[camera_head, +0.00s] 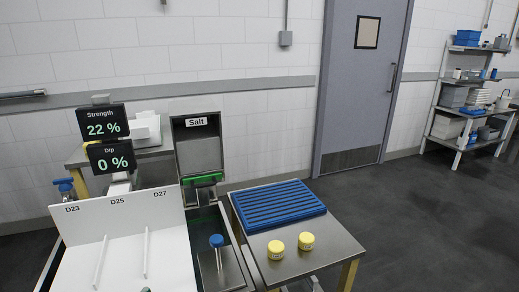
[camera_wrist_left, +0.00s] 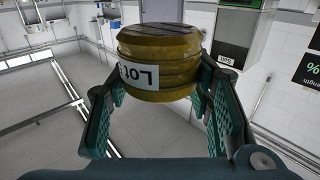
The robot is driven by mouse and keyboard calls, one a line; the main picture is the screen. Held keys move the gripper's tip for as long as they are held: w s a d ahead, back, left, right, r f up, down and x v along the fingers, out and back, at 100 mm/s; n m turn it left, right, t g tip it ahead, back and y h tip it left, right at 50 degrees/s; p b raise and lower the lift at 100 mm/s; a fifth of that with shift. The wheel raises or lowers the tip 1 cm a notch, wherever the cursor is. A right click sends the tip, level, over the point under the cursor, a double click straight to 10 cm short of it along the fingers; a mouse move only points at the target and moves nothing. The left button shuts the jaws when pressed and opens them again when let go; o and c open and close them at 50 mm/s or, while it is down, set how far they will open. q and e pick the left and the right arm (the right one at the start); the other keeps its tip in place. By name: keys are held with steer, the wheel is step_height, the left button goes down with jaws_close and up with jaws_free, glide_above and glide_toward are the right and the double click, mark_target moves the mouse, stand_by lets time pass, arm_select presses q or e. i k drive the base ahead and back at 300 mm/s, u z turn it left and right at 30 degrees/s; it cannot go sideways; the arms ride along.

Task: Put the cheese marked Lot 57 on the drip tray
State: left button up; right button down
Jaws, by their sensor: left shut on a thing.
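In the left wrist view my left gripper (camera_wrist_left: 163,85) is shut on a round, yellow-brown cheese (camera_wrist_left: 170,66), with a teal finger on each side of it. Its white label shows "Lot", but I cannot read the number. The held cheese does not show clearly in the head view. The drip tray (camera_head: 278,205) appears to be the blue slatted tray at the back of the steel table. It is empty. Two small yellow, labelled pieces, a left one (camera_head: 276,250) and a right one (camera_head: 306,241), stand in front of it, their labels too small to read. My right gripper is not in view.
A white divided board (camera_head: 125,262) marked D23, D25 and D27 stands at front left. Beside it is a basin with a blue-topped tool (camera_head: 217,241), below the Salt box (camera_head: 197,145). The steel table (camera_head: 335,255) has bare room at front right.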

mark_target(306, 201)
steer(key=z, duration=1.65)
steer(key=i, duration=3.95)
steer(key=u, duration=2.5)
steer(key=i, duration=2.4)
steer(key=u, duration=2.85)
